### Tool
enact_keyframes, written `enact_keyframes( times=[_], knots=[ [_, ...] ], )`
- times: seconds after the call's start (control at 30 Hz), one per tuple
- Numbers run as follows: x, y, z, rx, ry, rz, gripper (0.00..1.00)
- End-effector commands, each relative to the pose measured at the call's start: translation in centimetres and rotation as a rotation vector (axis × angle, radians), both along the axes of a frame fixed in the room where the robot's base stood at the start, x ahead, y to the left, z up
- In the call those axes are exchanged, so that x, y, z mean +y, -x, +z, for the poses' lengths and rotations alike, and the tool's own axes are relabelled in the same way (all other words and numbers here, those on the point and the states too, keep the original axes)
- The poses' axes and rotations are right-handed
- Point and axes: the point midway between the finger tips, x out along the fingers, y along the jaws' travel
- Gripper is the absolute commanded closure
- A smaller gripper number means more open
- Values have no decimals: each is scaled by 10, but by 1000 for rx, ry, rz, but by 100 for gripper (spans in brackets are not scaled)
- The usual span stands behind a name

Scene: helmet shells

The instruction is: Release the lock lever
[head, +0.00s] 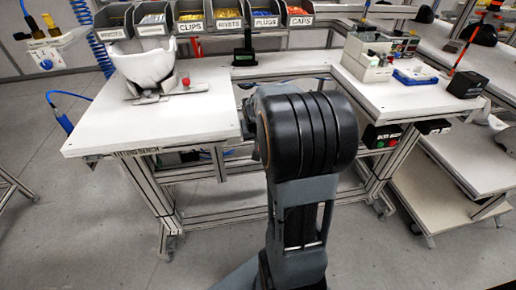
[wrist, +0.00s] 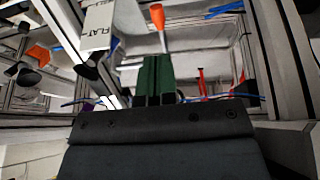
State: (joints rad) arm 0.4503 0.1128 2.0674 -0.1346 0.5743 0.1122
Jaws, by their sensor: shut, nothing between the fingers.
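A lever with a red knob (head: 185,81) stands on the right side of a grey metal fixture (head: 140,96) on the fitting bench. It looks roughly upright in the head view. A white helmet shell (head: 143,62) sits in the fixture. My gripper (wrist: 156,62) shows in the wrist view as two dark green fingers pressed together with nothing between them. The head view does not show the gripper, as my black arm joint fills the middle there. The fixture and the lever cannot be made out in the wrist view, so the gripper is apart from them.
The fitting bench (head: 95,128) has bare top in front of the fixture. Labelled parts bins (head: 187,29) line the back. A right-hand bench (head: 390,97) holds grey machines and a black box (head: 467,84).

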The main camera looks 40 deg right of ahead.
Motion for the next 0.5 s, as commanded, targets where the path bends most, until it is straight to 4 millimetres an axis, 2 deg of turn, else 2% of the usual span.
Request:
enact_keyframes(
  times=[0.03,0.2,0.5],
  knots=[
    [-3,-3,-13,4,-2,0,100],
    [-10,-13,-41,2,-1,-1,100],
    [-19,-24,-73,1,-1,-1,100]
  ],
)
